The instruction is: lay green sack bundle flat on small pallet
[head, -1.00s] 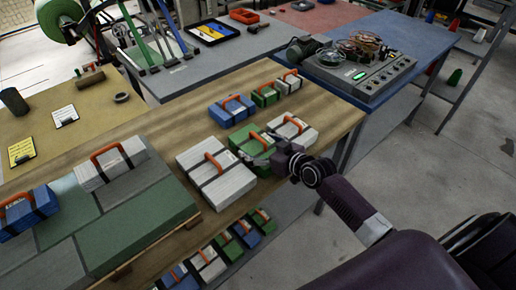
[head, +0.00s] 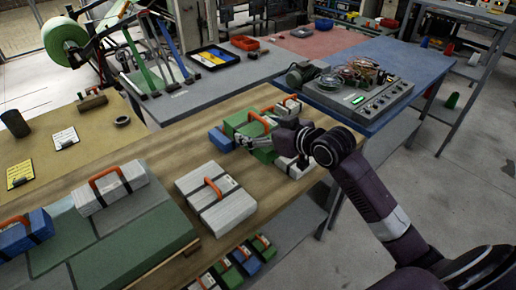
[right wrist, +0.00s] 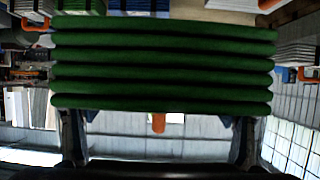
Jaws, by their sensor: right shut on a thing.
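My right gripper (head: 250,138) is shut on a green sack bundle (head: 238,121) with an orange handle. The bundle appears raised above the wooden table, partly hidden by the gripper. A low platform of grey and green slabs (head: 130,240), at the lower left, may be the small pallet; I cannot tell for sure. A white bundle and a blue bundle rest on it. My left gripper is not in view.
A large white bundle (head: 215,198) lies between the platform and my right gripper. Blue (head: 221,139) and white (head: 293,167) bundles sit close around the held one. More bundles (head: 245,262) stand on a lower shelf. A grey machine (head: 358,97) stands on the blue table behind.

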